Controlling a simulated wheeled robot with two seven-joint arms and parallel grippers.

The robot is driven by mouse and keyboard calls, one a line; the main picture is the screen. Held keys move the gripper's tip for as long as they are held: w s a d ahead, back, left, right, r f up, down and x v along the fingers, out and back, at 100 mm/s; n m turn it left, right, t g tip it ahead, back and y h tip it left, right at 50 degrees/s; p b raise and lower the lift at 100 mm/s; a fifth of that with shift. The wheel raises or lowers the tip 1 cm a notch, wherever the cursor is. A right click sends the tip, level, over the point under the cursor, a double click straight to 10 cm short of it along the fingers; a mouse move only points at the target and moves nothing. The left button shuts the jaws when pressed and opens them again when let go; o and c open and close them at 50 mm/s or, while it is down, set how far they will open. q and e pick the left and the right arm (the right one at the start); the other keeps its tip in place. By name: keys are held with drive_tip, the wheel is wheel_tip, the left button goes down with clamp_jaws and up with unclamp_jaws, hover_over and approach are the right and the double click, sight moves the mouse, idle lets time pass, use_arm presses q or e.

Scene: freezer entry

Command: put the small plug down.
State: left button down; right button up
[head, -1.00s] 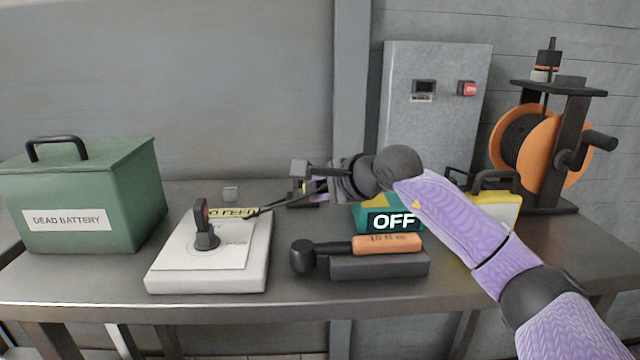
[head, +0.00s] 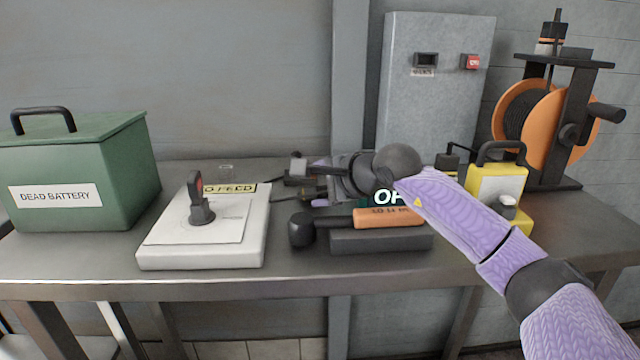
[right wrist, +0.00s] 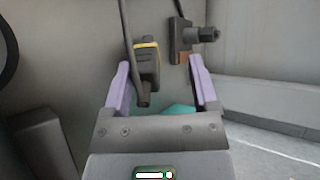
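The small plug (right wrist: 146,66), dark with a yellow band and a cable, shows in the right wrist view between my right gripper's spread purple fingers (right wrist: 160,88), nearer the left one. A gap shows between it and the right finger. In the head view the plug (head: 310,193) appears low at the tabletop beside my right gripper (head: 319,185), partly hidden. My right gripper is open. Its cable runs left toward the white switch base (head: 160,256). My left gripper is not in view.
A dark connector piece (right wrist: 182,42) lies just beyond the fingers. An orange-handled tool (head: 385,217) rests on a dark block (head: 380,241) in front. A green battery box (head: 75,165) stands left; a yellow box (head: 490,185) and cable reel (head: 545,120) stand right.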

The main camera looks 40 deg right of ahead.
drive_tip(key=shift+s+d+r, duration=0.1)
drive_tip(key=shift+s+r, duration=0.15)
drive_tip(key=shift+s, duration=0.1)
drive_tip(key=v, duration=0.7)
drive_tip(key=shift+s+d+p, duration=0.1)
drive_tip(key=shift+s+p, duration=0.15)
drive_tip(key=shift+p, duration=0.15)
drive_tip(key=shift+v, duration=0.75)
